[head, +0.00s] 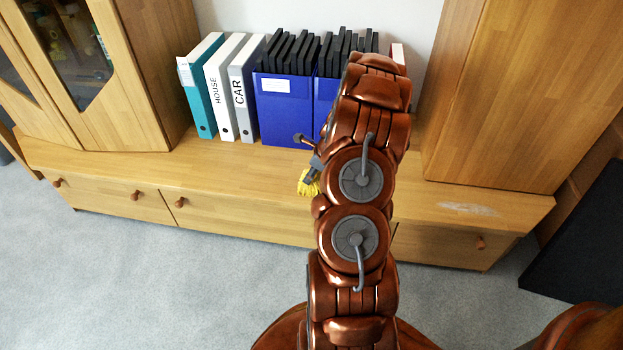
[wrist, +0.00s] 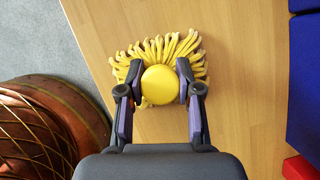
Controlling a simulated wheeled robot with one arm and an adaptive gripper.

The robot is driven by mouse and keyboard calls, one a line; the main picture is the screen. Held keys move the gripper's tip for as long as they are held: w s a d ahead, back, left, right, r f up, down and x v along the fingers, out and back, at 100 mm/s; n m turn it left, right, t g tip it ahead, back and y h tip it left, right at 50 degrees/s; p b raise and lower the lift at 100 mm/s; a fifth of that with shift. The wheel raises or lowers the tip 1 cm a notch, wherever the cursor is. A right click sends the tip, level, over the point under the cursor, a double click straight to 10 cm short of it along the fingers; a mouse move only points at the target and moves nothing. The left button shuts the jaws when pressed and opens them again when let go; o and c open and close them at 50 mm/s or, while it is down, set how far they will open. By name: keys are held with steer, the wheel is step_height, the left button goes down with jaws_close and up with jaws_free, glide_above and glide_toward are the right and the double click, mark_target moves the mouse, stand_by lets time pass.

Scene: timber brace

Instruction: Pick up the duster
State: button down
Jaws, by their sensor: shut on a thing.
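The duster is yellow, with a round smooth top and a fringe of strands. In the head view the duster (head: 308,184) shows on the wooden cabinet top, partly hidden by my arm. In the wrist view the duster (wrist: 160,84) sits between the two fingers. My gripper (wrist: 160,88) is shut on the round top, one finger on each side. In the head view my gripper (head: 314,168) is mostly hidden behind my arm. I cannot tell whether the fringe touches the wood or is just above it.
The low wooden cabinet (head: 150,158) has drawers with round knobs. Blue file boxes (head: 283,112) and upright binders (head: 222,88) stand behind the duster. Tall wooden cupboards (head: 515,90) rise at both sides. The cabinet top is clear to the left and right. Grey carpet (head: 130,265) lies in front.

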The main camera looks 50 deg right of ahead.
step_height(320, 180, up, 4)
steer(key=shift+f+p, duration=0.1)
steer(key=shift+p, duration=0.85)
steer(key=s+a+r+p, duration=0.1)
steer(key=s+a+p, duration=0.1)
steer(key=s+a, duration=0.8)
steer(key=shift+s+a+p, duration=0.2)
steer(key=shift+s+p, duration=0.2)
steer(key=shift+s, duration=0.7)
